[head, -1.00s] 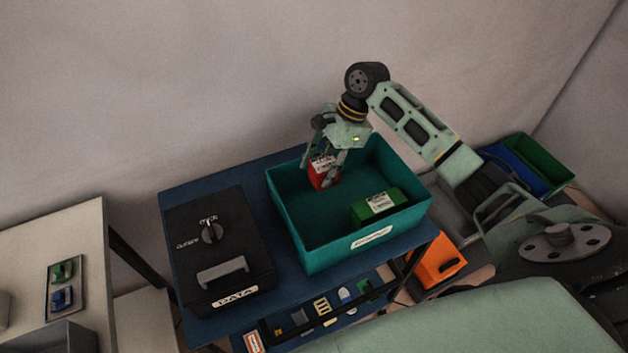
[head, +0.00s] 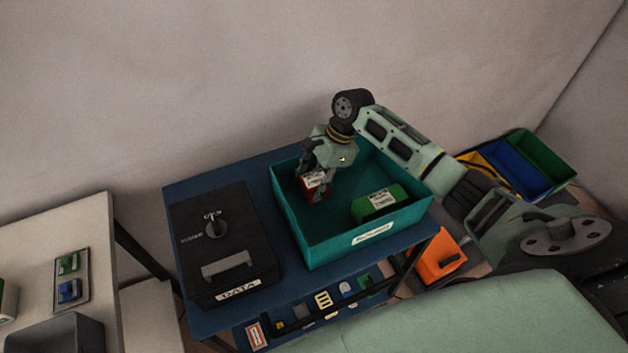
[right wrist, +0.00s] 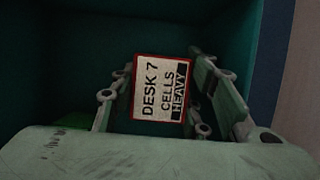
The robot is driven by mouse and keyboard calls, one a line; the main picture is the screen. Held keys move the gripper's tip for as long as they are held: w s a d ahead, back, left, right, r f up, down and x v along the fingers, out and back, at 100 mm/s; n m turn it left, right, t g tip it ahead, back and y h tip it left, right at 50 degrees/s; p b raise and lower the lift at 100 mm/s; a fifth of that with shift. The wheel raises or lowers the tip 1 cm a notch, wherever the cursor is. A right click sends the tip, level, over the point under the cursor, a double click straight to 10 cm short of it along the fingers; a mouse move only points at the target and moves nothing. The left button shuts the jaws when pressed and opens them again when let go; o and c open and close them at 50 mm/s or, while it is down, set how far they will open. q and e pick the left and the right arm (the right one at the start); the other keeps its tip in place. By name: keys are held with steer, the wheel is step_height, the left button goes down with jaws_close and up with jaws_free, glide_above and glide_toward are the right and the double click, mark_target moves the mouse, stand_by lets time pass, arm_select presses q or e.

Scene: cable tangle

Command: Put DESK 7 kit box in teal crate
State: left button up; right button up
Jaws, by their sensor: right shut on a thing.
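The DESK 7 kit box (head: 313,189) is a small red box with a white label. In the right wrist view the label on the box (right wrist: 161,88) reads DESK 7 CELLS HEAVY. My right gripper (head: 316,180) is shut on it and holds it inside the teal crate (head: 305,250), near the crate's left side. Whether the box touches the crate floor cannot be told. A green box (head: 378,199) with a white label lies in the right part of the crate. My left gripper is not in view.
A black DATA case (head: 225,240) with a knob and handle stands left of the crate on the blue table (head: 190,180). An orange bin (head: 438,258) and blue and green bins (head: 540,155) are at the right. A pale table (head: 60,220) is at the far left.

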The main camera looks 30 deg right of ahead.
steer(key=shift+f, duration=0.35)
steer(key=o, duration=1.4)
steer(key=shift+r, duration=0.3)
steer(key=b+v, duration=0.1)
steer(key=v, duration=1.1)
steer(key=shift+r, duration=0.3)
